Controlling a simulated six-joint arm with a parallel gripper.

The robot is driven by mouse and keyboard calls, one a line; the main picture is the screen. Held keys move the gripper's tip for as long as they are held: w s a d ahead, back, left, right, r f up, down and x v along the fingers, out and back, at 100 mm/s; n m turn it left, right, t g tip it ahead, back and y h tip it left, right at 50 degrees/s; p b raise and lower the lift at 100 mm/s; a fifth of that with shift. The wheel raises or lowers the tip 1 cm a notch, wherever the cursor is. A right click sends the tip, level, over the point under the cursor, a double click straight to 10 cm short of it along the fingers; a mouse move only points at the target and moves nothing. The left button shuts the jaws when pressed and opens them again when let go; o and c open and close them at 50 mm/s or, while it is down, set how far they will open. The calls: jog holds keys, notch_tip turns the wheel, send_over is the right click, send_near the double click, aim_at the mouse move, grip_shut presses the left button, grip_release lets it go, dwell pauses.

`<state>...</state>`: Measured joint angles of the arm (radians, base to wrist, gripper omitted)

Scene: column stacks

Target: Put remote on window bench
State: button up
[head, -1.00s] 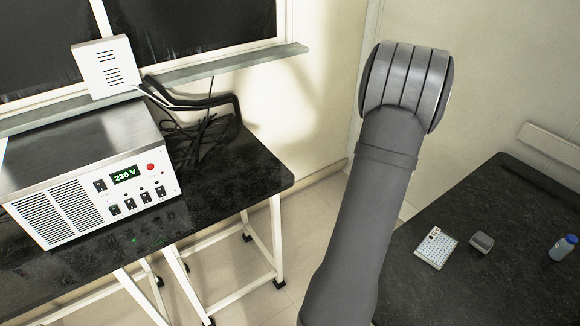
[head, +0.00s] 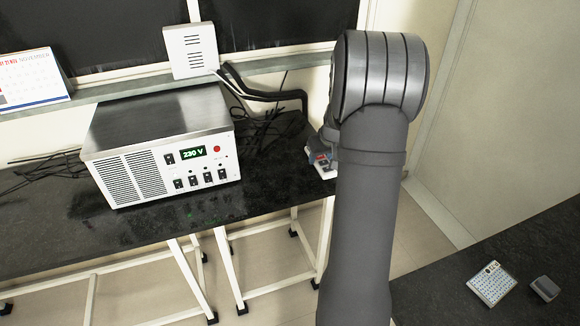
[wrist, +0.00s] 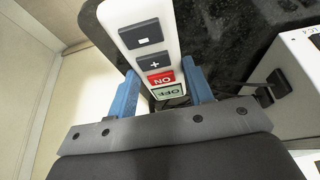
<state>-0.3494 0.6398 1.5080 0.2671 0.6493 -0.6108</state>
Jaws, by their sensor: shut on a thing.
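The remote (wrist: 150,45) is white with grey, red ON and green OFF buttons. My gripper (wrist: 160,72) is shut on it, its blue fingers on either side of the remote's lower end. In the head view the remote (head: 322,161) shows small at the right end of the window bench, left of my arm, which hides most of my gripper. The window bench (head: 60,218) has a black top and white legs; its top (wrist: 215,40) lies behind the remote in the wrist view. I cannot tell whether the remote touches the bench.
A power supply box (head: 160,140) reading 230 V stands mid-bench. Black cables (head: 262,130) lie right of it. A calendar (head: 32,80) and a white vented box (head: 190,50) stand on the sill. The bench's front left is clear. Another dark table (head: 450,295) is at lower right.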

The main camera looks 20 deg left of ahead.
send_over(286, 177)
jog(key=d, duration=0.1)
jog(key=f, duration=0.6)
jog(key=shift+s+d+f, duration=0.1)
jog(key=shift+s+f, duration=0.3)
jog(key=shift+f, duration=2.05)
jog(key=shift+f, duration=0.15)
jog(key=o, duration=1.1)
jog(key=shift+c, duration=0.2)
jog(key=v, duration=1.2)
